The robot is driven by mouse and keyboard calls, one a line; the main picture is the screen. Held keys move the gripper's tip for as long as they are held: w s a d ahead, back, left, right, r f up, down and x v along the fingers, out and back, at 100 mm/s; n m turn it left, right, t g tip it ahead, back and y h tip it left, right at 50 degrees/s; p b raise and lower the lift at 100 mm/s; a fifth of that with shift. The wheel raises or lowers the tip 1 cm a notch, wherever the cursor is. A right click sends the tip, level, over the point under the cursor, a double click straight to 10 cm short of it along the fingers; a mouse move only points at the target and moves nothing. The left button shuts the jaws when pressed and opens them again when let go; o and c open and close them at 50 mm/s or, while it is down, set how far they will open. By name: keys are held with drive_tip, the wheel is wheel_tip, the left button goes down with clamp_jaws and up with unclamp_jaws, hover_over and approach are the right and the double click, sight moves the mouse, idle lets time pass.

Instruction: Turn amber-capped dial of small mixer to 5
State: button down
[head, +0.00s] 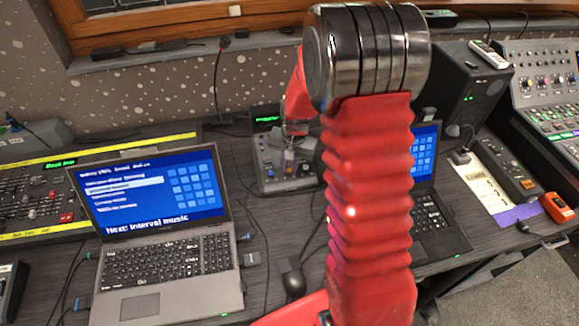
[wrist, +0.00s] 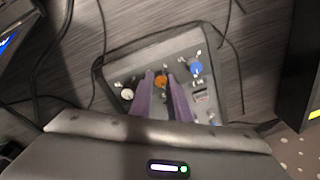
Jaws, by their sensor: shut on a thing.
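The small mixer (head: 270,183) stands on the desk behind the two laptops, partly covered by my red arm. In the wrist view the small mixer (wrist: 215,50) shows a white-capped dial (wrist: 127,93) at left, the amber-capped dial (wrist: 161,78) in the middle and a blue-capped dial (wrist: 195,68) at right. My gripper (wrist: 160,87) has its two purple fingers on either side of the amber-capped dial, shut on it. The dial's scale and setting are too small to read. In the head view my gripper (head: 290,160) is small and points down over the mixer.
An open laptop (head: 165,260) stands at front left, a second laptop (head: 435,215) at right behind my arm. A speaker (head: 465,90) stands at right, a fader desk (head: 40,200) at left. Cables run around the mixer.

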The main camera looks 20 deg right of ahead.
drive_tip(key=shift+m, duration=1.4)
drive_tip(key=c, duration=1.7)
unclamp_jaws()
drive_tip(key=shift+o, duration=0.2)
drive_tip(key=shift+r, duration=0.1)
wheel_tip(320, 180, up, 13)
drive_tip(key=s, duration=0.2)
drive_tip(key=shift+r, duration=0.2)
drive_tip(key=shift+s, duration=0.15)
